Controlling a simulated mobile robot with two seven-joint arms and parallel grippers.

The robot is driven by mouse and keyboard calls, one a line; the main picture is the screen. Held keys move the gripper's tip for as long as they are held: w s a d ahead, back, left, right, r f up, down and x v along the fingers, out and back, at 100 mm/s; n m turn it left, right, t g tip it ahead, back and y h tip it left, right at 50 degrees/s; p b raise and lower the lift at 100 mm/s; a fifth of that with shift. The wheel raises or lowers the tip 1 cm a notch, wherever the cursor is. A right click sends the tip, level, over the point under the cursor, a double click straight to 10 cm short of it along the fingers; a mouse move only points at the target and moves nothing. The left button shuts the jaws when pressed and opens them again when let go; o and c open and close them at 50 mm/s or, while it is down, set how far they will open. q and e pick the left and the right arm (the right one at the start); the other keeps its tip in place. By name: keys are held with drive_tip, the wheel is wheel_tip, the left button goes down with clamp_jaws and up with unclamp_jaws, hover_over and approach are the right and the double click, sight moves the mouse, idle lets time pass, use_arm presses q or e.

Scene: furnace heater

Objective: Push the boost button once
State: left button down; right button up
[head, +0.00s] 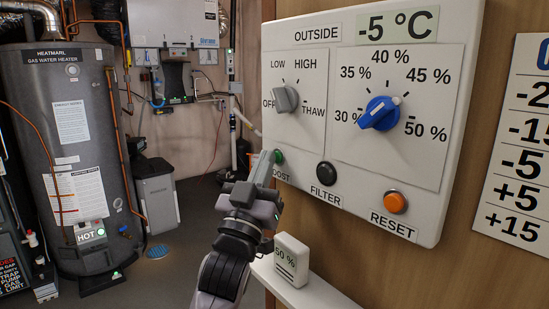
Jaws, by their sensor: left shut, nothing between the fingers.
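The green boost button (279,157) is at the lower left of a white control panel (437,208) on a wooden wall. Its "BOOST" label below is partly covered by my gripper. My left gripper (267,156) is shut and empty, with its tips right beside the button's left side. I cannot tell whether the tips touch the button or whether it is pressed in. My right gripper is not in view.
A black filter button (326,174) and an orange reset button (395,203) are to the right. A grey knob (285,99) and a blue knob (380,113) sit above. A white "50 %" box (291,258) stands on a ledge (318,293) below.

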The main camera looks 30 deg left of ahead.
use_arm(q)
drive_tip(key=shift+s+a, duration=0.3)
drive_tip(key=shift+s, duration=0.45)
drive_tip(key=s, duration=0.1)
drive_tip(key=s+a+p, duration=0.1)
drive_tip(key=s, duration=0.1)
drive_tip(key=s+a, duration=0.1)
drive_tip(key=shift+s, duration=0.3)
idle(0.5)
